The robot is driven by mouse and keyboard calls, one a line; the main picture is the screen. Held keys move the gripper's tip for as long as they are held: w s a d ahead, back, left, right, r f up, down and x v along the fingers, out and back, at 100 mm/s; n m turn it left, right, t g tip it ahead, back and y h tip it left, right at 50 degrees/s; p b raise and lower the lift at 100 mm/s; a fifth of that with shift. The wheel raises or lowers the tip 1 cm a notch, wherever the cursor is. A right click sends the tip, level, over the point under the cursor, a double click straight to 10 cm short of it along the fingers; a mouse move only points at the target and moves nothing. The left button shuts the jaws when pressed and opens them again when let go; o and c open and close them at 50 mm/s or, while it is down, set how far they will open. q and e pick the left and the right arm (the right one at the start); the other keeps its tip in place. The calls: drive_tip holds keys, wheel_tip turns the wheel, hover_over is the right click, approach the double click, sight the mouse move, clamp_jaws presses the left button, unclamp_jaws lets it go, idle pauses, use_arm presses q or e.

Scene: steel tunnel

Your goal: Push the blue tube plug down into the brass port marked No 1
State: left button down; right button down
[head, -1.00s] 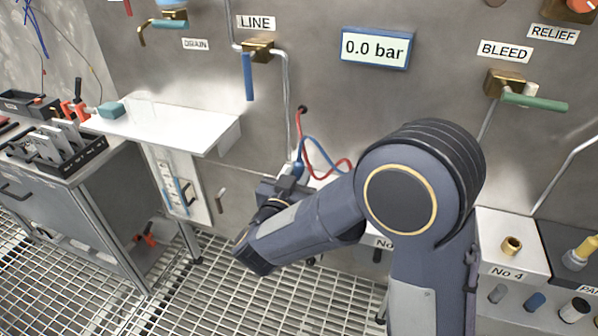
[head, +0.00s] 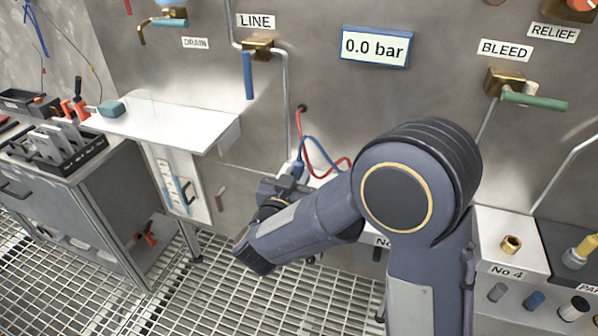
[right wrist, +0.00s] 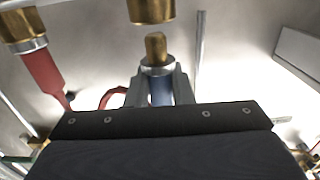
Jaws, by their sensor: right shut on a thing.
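The blue tube plug (head: 298,170) shows in the head view just above my right gripper (head: 292,184), with a blue hose near it. In the right wrist view the fingers of my right gripper (right wrist: 160,90) are shut on the blue plug (right wrist: 160,92), which has a steel collar and a brass tip. The tip points at a brass port (right wrist: 151,10), with a small gap between them in that view. The port's number is not readable. My right arm hides most of the port area in the head view. My left gripper is not in view.
A red plug (right wrist: 40,70) sits in a brass fitting beside the blue one. A red hose (head: 325,158) hangs behind my arm. The No 4 block (head: 535,262) stands right of my arm. A white shelf (head: 165,122) juts out at left.

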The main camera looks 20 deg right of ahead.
drive_tip(key=shift+f+b, duration=1.05)
drive_tip(key=shift+f, duration=0.45)
drive_tip(key=c, duration=1.2)
unclamp_jaws()
drive_tip(key=shift+p+v, duration=0.3)
drive_tip(key=shift+v, duration=3.6)
